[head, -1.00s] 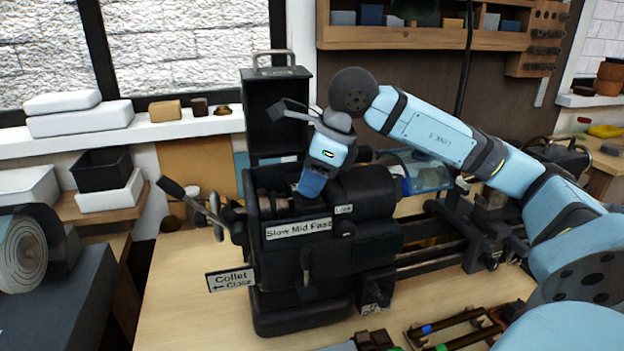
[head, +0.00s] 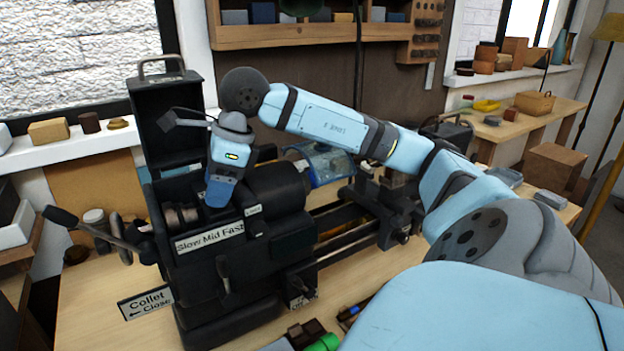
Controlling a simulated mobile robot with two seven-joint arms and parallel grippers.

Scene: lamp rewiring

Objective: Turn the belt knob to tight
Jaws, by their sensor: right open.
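A black lathe (head: 225,258) with a "Slow Mid Fast" plate (head: 210,238) stands on the bench. Its headstock lid (head: 170,118) is up, and stepped pulleys (head: 180,215) show inside. My right gripper (head: 218,196) points down into the open headstock beside the pulleys. It is open; its fingertips are partly hidden there. I cannot make out the belt knob; it may be behind the gripper or the casing. A small label (head: 253,210) at the headstock's right is too small to read. My left gripper is out of view.
Lever handles (head: 118,235) and a "Collet Close" sign (head: 145,303) stick out at the lathe's left. The raised lid stands close behind my right gripper. A clear blue guard (head: 325,165) and lathe bed rails (head: 345,235) lie to the right. Bare bench (head: 90,310) shows at the front left.

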